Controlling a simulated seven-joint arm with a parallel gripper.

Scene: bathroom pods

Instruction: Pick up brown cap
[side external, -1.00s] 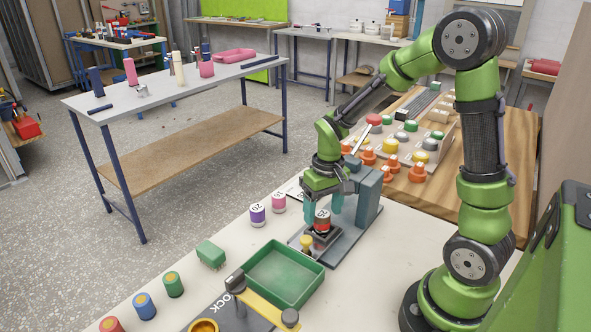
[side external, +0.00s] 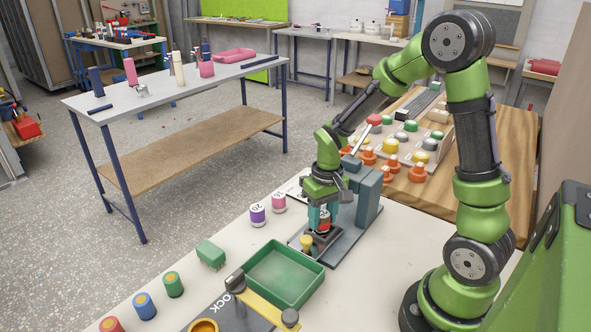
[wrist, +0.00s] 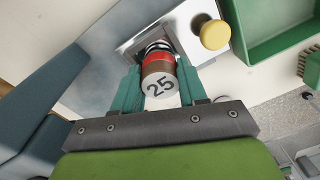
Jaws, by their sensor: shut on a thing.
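The brown cap (wrist: 159,75) is a short cylinder with a brown side and a white top marked 25, with a red band beyond it. It stands at the grey fixture, over a dark spring-like coil seen in the wrist view. My gripper (wrist: 158,82) has its teal fingers on both sides of the cap, shut on it. In the side external view my gripper (side external: 322,220) points down at the fixture, and the cap (side external: 323,222) is partly hidden between the fingers.
A yellow knob (side external: 306,243) stands just beside the cap. A green tray (side external: 262,291) is in front of the fixture. Purple (side external: 257,215) and pink (side external: 279,202) numbered caps stand to the left. The grey-blue fixture column (side external: 368,193) rises close behind my gripper.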

